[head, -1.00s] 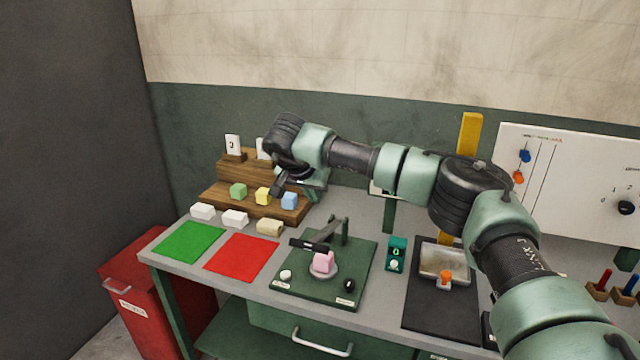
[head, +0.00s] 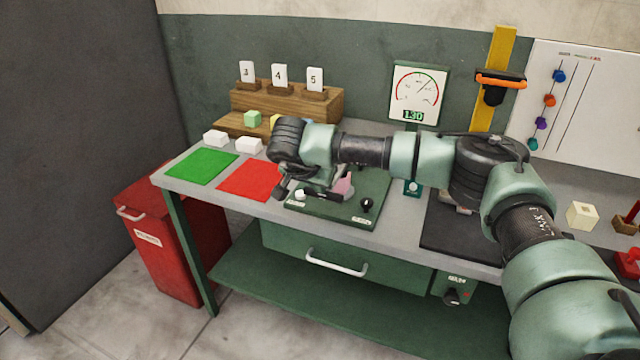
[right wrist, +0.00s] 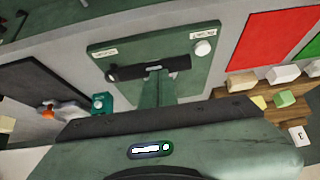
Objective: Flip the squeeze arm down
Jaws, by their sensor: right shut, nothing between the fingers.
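The foam press (head: 340,212) is a green base plate on the bench with a white knob and a black knob at its front. The squeeze arm's black bar (head: 323,195) lies across the press and also shows in the right wrist view (right wrist: 128,71). A pink foam block (head: 345,186) is partly hidden behind my right gripper (head: 322,181). My right gripper is shut and empty over the press; in the right wrist view its fingers (right wrist: 156,80) reach to the bar. I cannot tell whether they touch it. My left gripper is not in view.
Green (head: 202,167) and red (head: 252,180) mats lie left of the press. Foam blocks stand on and before the wooden rack (head: 300,98) behind. A dial gauge (head: 415,92) stands at the back, and a dark mat (head: 450,238) lies to the right.

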